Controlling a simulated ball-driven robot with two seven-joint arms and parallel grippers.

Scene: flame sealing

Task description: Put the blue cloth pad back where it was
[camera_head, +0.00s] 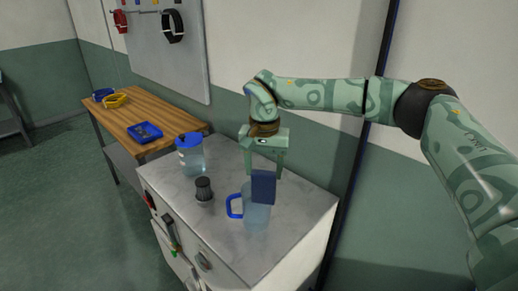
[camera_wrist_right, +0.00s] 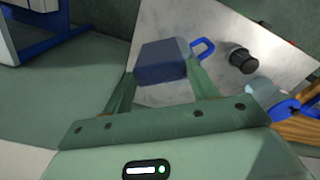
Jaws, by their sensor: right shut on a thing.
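The blue cloth pad (camera_head: 263,187) is a dark blue block held between the fingers of my right gripper (camera_head: 266,172). It hangs upright in front of the upper part of a clear pitcher with a blue handle (camera_head: 257,217) in the head view. In the right wrist view the pad (camera_wrist_right: 162,62) sits between the fingertips of my right gripper (camera_wrist_right: 165,75), with the pitcher's blue handle (camera_wrist_right: 203,48) just beyond it. I cannot tell whether the pad touches the pitcher, which it partly hides. My left gripper is not in view.
A grey-white cabinet top (camera_head: 165,180) carries a dark-capped small item (camera_head: 204,188) and a blue-lidded clear container (camera_head: 190,158). A wooden table (camera_head: 125,112) behind holds a blue tray (camera_head: 145,132) and blue and yellow rings. The cabinet top's right side (camera_head: 305,203) is bare.

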